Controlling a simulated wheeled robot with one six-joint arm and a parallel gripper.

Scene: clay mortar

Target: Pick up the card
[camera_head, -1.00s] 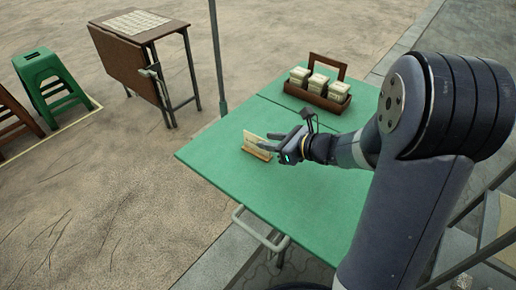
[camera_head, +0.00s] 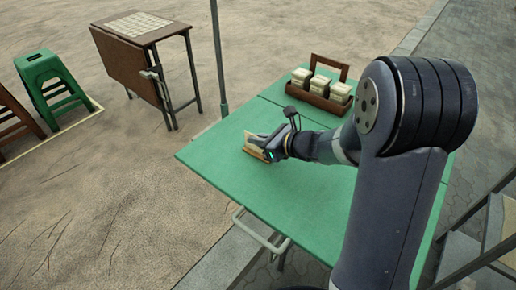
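A pale cream card (camera_head: 253,138) stands in a small brown wooden holder (camera_head: 255,153) on the green table. My gripper (camera_head: 264,147) is at the card, with its fingers over the card's right part. The fingers hide part of the card and of the holder. At this size I cannot tell whether the fingers are closed on the card or still apart around it.
The green folding table (camera_head: 300,200) is otherwise mostly bare. A brown wooden carrier (camera_head: 318,97) with three stacks of pale cards stands at its back. A thin pole (camera_head: 220,60) rises by the table's far left edge. A brown table (camera_head: 140,28) and green stool (camera_head: 45,72) stand farther off.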

